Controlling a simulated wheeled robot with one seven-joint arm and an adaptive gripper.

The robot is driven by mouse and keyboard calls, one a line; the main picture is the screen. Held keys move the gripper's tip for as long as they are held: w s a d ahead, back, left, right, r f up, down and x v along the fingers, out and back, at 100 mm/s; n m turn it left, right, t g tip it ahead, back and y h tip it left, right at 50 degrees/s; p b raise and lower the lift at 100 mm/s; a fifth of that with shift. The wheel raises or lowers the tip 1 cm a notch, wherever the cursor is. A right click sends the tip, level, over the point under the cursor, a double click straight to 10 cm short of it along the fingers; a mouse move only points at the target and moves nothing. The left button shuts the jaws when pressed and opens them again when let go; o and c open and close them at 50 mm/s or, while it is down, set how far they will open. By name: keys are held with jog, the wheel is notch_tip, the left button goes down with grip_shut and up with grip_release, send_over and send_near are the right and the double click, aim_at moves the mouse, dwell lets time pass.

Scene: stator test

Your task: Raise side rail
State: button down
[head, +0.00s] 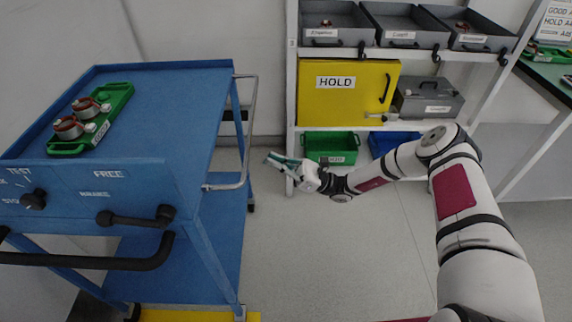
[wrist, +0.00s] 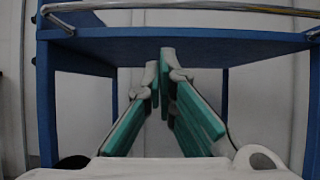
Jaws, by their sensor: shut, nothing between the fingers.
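The side rail (head: 249,125) is a bent chrome tube along the right side of the blue cart (head: 175,105) in the head view. In the wrist view the rail (wrist: 180,7) runs across the top, along the edge of the cart's blue top (wrist: 120,42). My gripper (head: 268,159), with teal fingers, is to the right of the rail and apart from it in the head view. In the wrist view my gripper (wrist: 166,58) points toward the open space under the cart top, below the rail. Its fingertips are together and hold nothing.
A green tray (head: 113,103) with two copper-wound parts sits on the cart. A black handle (head: 95,262) and knobs are on the cart's front. A shelf with grey bins (head: 335,22), a yellow HOLD door (head: 345,105) and a green bin (head: 332,147) stands behind. The floor between is clear.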

jog(key=a+r, duration=0.4)
jog(key=r, duration=0.2)
jog(key=shift+p, duration=0.45)
jog(key=shift+d+r+h+p, duration=0.1)
jog(key=shift+r+h+p, duration=0.15)
jog(key=shift+h+p, duration=0.2)
jog(key=shift+d+r+h+p, duration=0.15)
jog(key=shift+r+h+p, duration=0.4)
jog(key=shift+p, duration=0.3)
